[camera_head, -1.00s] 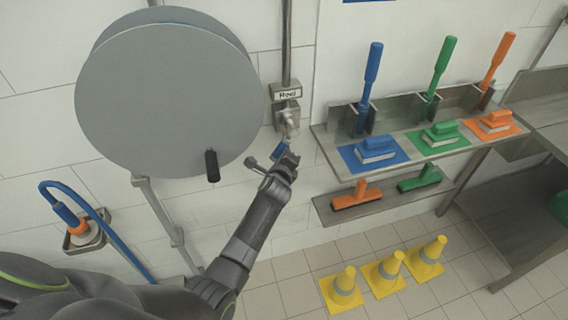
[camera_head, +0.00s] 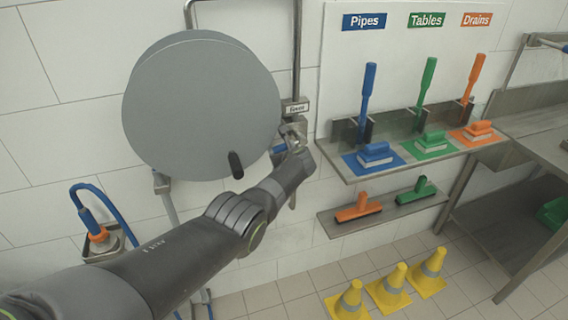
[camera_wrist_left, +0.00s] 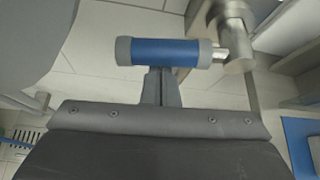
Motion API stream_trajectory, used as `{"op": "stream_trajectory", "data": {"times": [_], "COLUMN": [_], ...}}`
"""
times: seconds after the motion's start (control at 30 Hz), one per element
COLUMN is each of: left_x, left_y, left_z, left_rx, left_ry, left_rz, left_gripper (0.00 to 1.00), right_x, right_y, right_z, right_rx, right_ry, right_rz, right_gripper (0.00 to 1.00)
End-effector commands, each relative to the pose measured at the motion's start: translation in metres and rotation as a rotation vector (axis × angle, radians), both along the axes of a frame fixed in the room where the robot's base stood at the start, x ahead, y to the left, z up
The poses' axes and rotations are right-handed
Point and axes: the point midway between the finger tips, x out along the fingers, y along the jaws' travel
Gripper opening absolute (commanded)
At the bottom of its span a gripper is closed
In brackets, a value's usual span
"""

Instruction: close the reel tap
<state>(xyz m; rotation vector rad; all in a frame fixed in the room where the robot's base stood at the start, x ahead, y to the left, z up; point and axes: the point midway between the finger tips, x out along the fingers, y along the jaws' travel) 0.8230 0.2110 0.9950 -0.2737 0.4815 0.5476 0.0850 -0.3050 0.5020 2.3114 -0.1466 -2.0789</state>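The reel tap (camera_head: 296,132) is a metal fitting on the pipe right of the big grey reel (camera_head: 200,105), below a small label. Its blue lever (camera_head: 280,148) shows partly, beside my left gripper (camera_head: 300,150), which covers much of the tap. In the left wrist view the blue lever (camera_wrist_left: 165,52) with grey ends lies level across the picture, joined on the right to the metal tap body (camera_wrist_left: 236,40). My left gripper's fingers (camera_wrist_left: 162,85) are together just below the lever's middle, their tips reaching it; I cannot tell whether they touch. My right gripper is out of view.
A blue hose (camera_head: 95,190) hangs at the left. A shelf with brushes (camera_head: 350,170) is close on the right. Yellow cones (camera_head: 388,290) stand on the floor below.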

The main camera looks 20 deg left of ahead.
Motion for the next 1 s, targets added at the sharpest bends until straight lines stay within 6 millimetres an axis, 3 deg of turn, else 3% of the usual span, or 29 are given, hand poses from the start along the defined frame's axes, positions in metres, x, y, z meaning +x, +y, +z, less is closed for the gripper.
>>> {"op": "stream_trajectory", "data": {"times": [0.3,1.0], "left_x": [0.0016,0.0015], "left_y": [0.0024,0.0025], "left_z": [0.0124,0.0143], "left_rx": [0.022,0.02], "left_ry": [0.009,0.007], "left_rz": [-0.001,-0.001], "left_gripper": [0.0,0.0], "right_x": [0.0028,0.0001], "right_y": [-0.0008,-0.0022], "right_z": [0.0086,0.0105], "right_rx": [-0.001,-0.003], "right_ry": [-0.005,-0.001], "right_rz": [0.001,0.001], "right_gripper": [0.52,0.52]}}
